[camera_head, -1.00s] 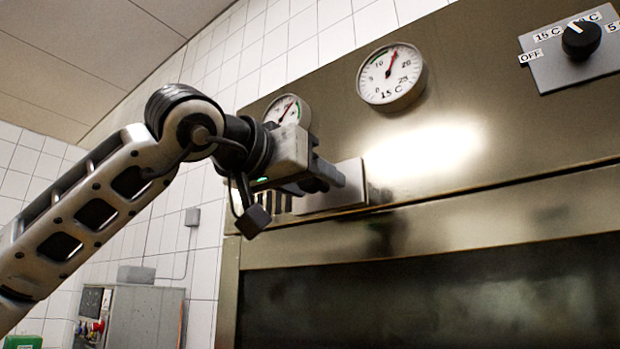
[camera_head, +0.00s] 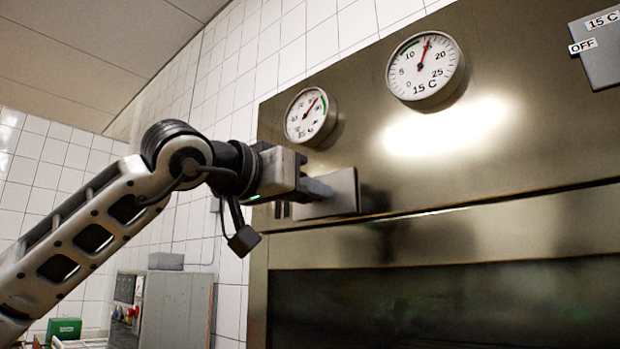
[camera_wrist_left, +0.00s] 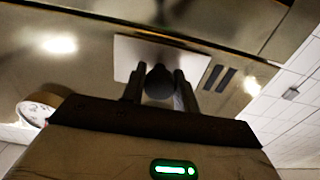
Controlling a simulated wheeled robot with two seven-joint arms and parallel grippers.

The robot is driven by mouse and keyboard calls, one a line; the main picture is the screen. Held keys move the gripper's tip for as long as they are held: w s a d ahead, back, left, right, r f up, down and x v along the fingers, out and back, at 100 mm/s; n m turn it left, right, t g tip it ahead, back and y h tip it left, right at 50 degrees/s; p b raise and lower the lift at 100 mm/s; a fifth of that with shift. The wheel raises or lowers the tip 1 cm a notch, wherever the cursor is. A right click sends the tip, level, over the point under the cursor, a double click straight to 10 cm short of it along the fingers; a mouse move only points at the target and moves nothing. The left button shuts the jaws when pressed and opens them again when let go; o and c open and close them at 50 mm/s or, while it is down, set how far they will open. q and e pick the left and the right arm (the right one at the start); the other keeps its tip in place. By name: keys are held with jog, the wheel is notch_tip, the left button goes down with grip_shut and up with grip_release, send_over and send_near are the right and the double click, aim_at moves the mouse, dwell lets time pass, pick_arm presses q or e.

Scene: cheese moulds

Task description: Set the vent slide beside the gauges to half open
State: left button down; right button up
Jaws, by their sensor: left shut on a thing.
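The vent slide is a pale flat plate (camera_head: 343,192) on the steel front, below the gauges. It also shows in the left wrist view (camera_wrist_left: 128,52) with a dark round knob (camera_wrist_left: 158,82). My left gripper (camera_head: 318,190) is at the plate, its two fingers shut on the knob. Two dark vent slots (camera_wrist_left: 219,78) show uncovered beside the plate; in the head view they are at its left edge (camera_head: 281,211). The plate or my gripper hides the rest of the vent. My right gripper is not in view.
A small gauge (camera_head: 306,117) and a larger gauge (camera_head: 424,69) are above the slide. A control panel marked OFF and 15 C (camera_head: 603,55) is at the upper right. A dark window (camera_head: 440,300) lies below. A grey cabinet (camera_head: 172,305) stands at the lower left.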

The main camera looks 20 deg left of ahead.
pick_arm(q)
jog(key=c, duration=1.1)
grip_release()
jog(key=shift+o, duration=0.2)
jog(key=b+v, duration=0.3)
jog(key=v, duration=1.3)
